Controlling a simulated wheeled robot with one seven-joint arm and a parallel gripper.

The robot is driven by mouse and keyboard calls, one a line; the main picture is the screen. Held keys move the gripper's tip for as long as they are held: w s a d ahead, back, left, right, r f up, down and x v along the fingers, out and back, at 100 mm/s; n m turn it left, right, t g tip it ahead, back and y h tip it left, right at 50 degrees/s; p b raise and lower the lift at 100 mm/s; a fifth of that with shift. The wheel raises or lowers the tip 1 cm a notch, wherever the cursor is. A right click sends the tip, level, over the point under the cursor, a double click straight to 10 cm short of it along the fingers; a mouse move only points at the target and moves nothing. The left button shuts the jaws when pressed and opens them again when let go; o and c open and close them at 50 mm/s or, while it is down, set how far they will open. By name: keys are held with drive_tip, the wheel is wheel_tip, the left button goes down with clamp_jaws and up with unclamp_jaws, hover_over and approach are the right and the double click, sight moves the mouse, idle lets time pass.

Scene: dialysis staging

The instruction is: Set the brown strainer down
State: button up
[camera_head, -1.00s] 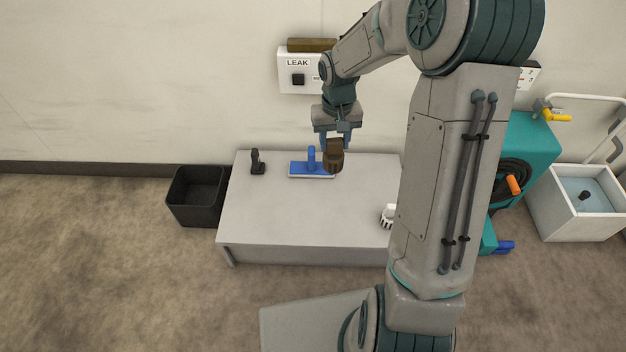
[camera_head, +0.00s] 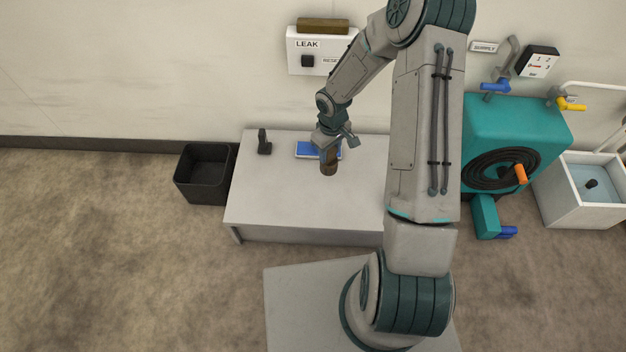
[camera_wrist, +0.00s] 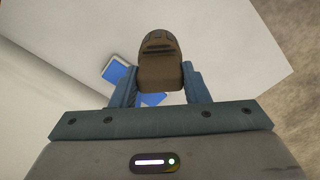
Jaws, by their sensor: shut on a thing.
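The brown strainer (camera_head: 328,163) is a short ribbed cylinder at the end of my arm, over the middle of the grey table (camera_head: 275,195). In the wrist view, the strainer (camera_wrist: 160,62) sits between the two blue fingers of my gripper (camera_wrist: 160,85), which is shut on it. From the head view I cannot tell whether its lower end touches the table top or hangs just above it. My gripper (camera_head: 327,146) partly hides the blue and white flat-based tool (camera_head: 304,149) behind it; that tool also shows in the wrist view (camera_wrist: 118,72).
A small black upright object (camera_head: 264,145) stands at the table's back left. A black bin (camera_head: 205,175) is on the floor to the left. A teal unit (camera_head: 520,125) with a coiled hose and a white basin (camera_head: 585,200) stand right. The table's front left is clear.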

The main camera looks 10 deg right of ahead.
drive_tip(key=s+a+f+b, duration=0.4)
drive_tip(key=a+f, duration=0.3)
drive_tip(key=f, duration=0.2)
drive_tip(key=shift+s+a+f+b, duration=0.2)
drive_tip(key=shift+s+a+b, duration=0.15)
drive_tip(key=shift+b, duration=0.45)
drive_tip(key=shift+f, duration=0.1)
drive_tip(key=o, duration=0.9)
drive_tip(key=shift+f, duration=0.15)
drive_tip(key=o, duration=0.4)
drive_tip(key=shift+r, duration=0.2)
